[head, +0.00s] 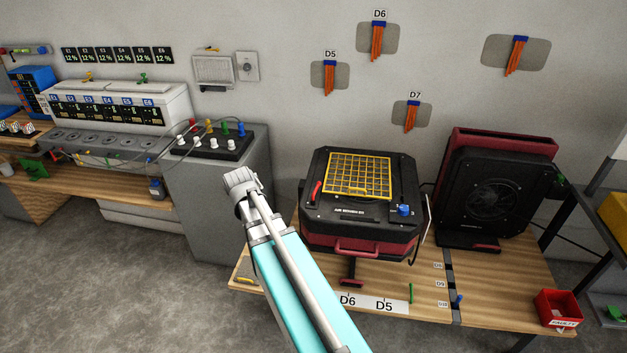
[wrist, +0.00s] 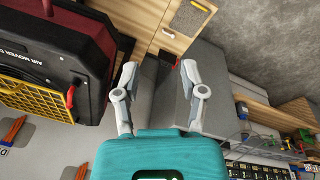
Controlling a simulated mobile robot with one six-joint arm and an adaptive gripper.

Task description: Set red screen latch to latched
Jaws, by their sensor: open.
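The red screen latch (head: 316,191) is a small red lever at the left edge of the black top of a machine, beside a yellow grid screen (head: 358,174). The lever stands slanted along the screen's left side. It also shows in the wrist view (wrist: 71,97), left of my gripper, near the yellow grid's edge. My gripper (wrist: 157,76) is open and empty, its two grey fingers apart. The latch is outside the fingers, with a clear gap. In the head view, my arm reaches up left of the machine, apart from the latch.
The machine (head: 330,225) has a red front handle and a blue knob (head: 404,210). It stands on a wooden bench (head: 495,285). A second red and black fan unit (head: 490,195) stands right of it. A grey cabinet (head: 190,205) with a control panel is at left.

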